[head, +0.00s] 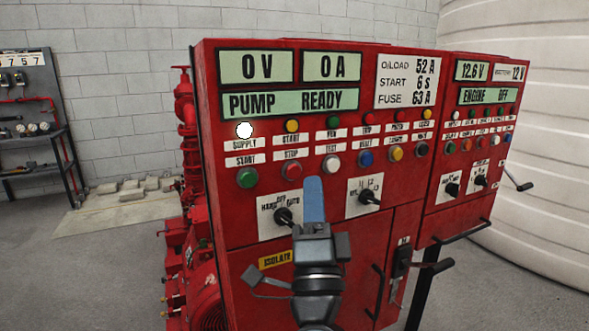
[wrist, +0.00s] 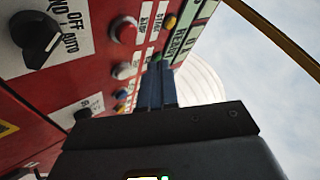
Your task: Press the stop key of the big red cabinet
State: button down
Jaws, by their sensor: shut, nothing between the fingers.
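The big red cabinet (head: 235,215) fills the middle of the head view. Its displays read 0 V, 0 A and PUMP READY. The stop key (head: 292,171) is a round red button under a STOP label, between the green start key (head: 247,178) and a white test key (head: 331,163). The red stop key also shows in the wrist view (wrist: 124,29). My gripper (head: 314,182) is shut and empty, its blue fingers pointing up in front of the panel. Their tips appear just right of and slightly below the stop key, apart from it in the picture; their depth is unclear.
A HAND/OFF/AUTO knob (head: 284,216) and another selector knob (head: 369,197) sit below the key row. A second red cabinet section (head: 455,215) with protruding handles stands at right. Red pump piping (head: 187,130) rises at left. Floor (head: 100,260) at left is clear.

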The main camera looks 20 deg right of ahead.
jog(key=shift+s, duration=0.95)
jog(key=shift+f, duration=0.1)
jog(key=s+f+n+g+y, duration=0.2)
jog(key=s+f+n+y, duration=0.6)
jog(key=s+f+n, duration=0.7)
jog(key=s+f+n+g+y, duration=0.1)
jog(key=s+f+n+g, duration=0.1)
jog(key=s, duration=0.9)
jog(key=s+f+n+g+y, duration=0.1)
jog(key=s+g, duration=0.4)
jog(key=s, duration=0.7)
jog(key=shift+s+d+f+n, duration=0.2)
jog(key=shift+f+n, duration=0.5)
jog(key=shift+n, duration=0.4)
